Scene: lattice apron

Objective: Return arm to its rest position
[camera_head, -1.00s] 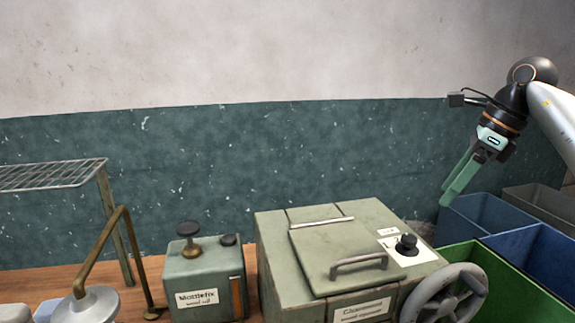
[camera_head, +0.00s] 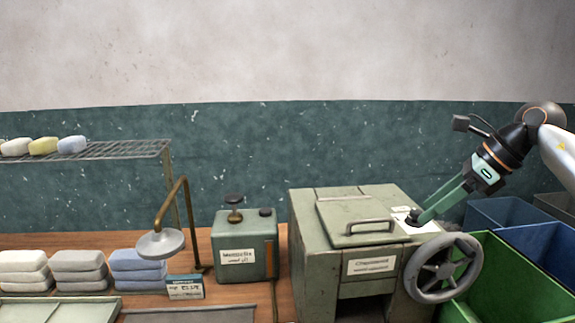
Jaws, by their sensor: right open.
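My right gripper (camera_head: 428,213) comes in from the right on a white and black arm. Its green fingers point down and left, with the tips at the black knob (camera_head: 412,219) on top of the grey-green machine (camera_head: 338,248). The fingers overlap part of the knob, and I cannot tell whether they touch it. The jaws are open. My left gripper is out of view.
A handwheel (camera_head: 443,268) is on the machine's right front. Green (camera_head: 515,285) and blue (camera_head: 545,255) bins stand at right. A small tank (camera_head: 245,250), lamp-like head (camera_head: 160,244), stacked pale blocks (camera_head: 80,268) and wire shelf (camera_head: 120,149) are at left.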

